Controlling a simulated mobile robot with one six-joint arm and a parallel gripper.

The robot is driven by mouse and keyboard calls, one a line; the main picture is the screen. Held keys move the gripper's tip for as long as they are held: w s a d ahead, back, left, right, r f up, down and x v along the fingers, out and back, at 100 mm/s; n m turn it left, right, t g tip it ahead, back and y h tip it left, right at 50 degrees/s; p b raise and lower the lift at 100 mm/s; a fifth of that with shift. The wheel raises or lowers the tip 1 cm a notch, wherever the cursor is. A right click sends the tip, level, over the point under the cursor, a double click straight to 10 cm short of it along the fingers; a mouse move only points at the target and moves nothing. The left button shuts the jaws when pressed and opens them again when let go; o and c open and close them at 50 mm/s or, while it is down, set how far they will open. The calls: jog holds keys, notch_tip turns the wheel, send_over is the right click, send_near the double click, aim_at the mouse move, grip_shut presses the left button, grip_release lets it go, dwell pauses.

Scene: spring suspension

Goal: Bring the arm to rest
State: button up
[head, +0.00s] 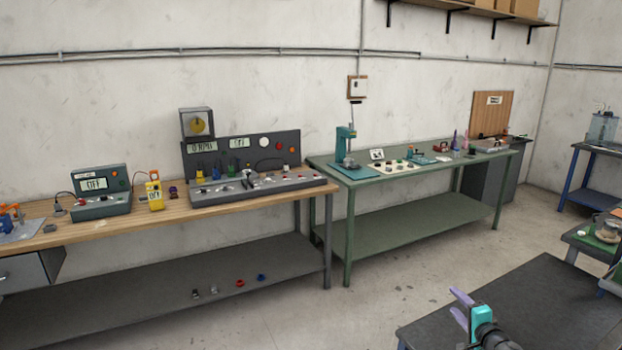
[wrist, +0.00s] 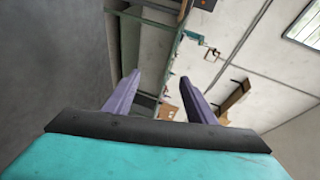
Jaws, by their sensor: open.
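My gripper (head: 461,307) shows at the bottom right of the head view, with purple fingers and a teal body. It is in front of a dark grey table top (head: 540,305). In the wrist view my gripper (wrist: 165,95) has its two purple fingers spread apart with nothing between them. The wrist view is tilted and looks past the fingers toward the wall, a green bench frame (wrist: 178,45) and a wall shelf (wrist: 235,95).
A wooden bench (head: 100,228) with instruments stands at the left. A green bench (head: 420,215) with a small press (head: 345,147) stands at the centre back. Another bench with items (head: 605,232) is at the right edge. Bare floor (head: 390,290) lies between.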

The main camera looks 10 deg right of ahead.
jog(key=a+f+n+y, duration=0.1)
jog(key=a+f, duration=0.1)
jog(key=a, duration=0.1)
jog(key=w+a+f+n+g+y, duration=0.1)
jog(key=a+f, duration=0.2)
jog(key=a, duration=0.1)
jog(key=w+a+f+y, duration=0.1)
jog(key=a+f, duration=0.1)
jog(key=a, duration=0.1)
jog(key=shift+w+a+f+n+g, duration=0.2)
jog(key=shift+n+g, duration=0.1)
jog(key=shift+n, duration=0.1)
jog(key=s+a+f+n+g+y, duration=0.35)
jog(key=s+a+f+g, duration=0.2)
jog(key=a+f, duration=0.75)
jog(key=s+a+f+n+g+y, duration=0.2)
jog(key=s+a+f+n+g, duration=0.55)
jog(key=a, duration=0.95)
jog(key=s+a+f+n+g+h, duration=0.2)
jog(key=s+f, duration=0.3)
jog(key=s, duration=0.6)
jog(key=s+a+f+n+g+h, duration=0.2)
jog(key=s+f, duration=0.4)
jog(key=s, duration=0.6)
jog(key=shift+a+f+g+h+p, duration=0.35)
jog(key=shift+a+g+h, duration=0.3)
jog(key=shift+g+h, duration=0.45)
